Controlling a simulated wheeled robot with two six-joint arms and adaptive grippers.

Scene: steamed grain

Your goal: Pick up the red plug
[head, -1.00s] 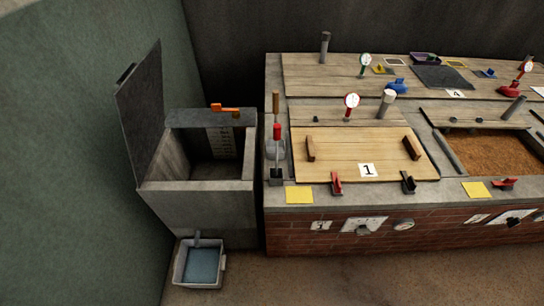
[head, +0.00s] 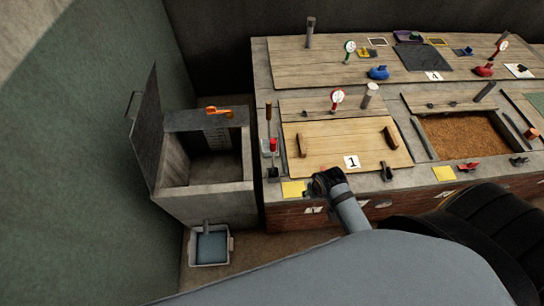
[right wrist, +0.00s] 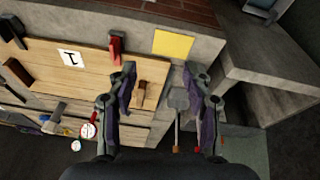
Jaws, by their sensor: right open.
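Several red parts show, and I cannot tell for sure which is the red plug. A squat red piece (head: 485,70) sits on the back boards at the right, shaped like the blue one (head: 378,72). A red clip (right wrist: 116,48) stands at the front ledge by the board marked 1 in the right wrist view; my arm hides it in the head view. My right gripper (head: 325,182) is over the front ledge by the yellow card (head: 293,189). In its wrist view the fingers (right wrist: 160,70) are apart and empty. My left gripper is not in view.
A wooden board (head: 345,140) marked 1 covers the left bay. A grain bed (head: 465,138) lies to its right. A small shovel (right wrist: 178,102) rests at the ledge's left end. An open stone bin (head: 205,205) stands left, with a white tub (head: 210,247) below.

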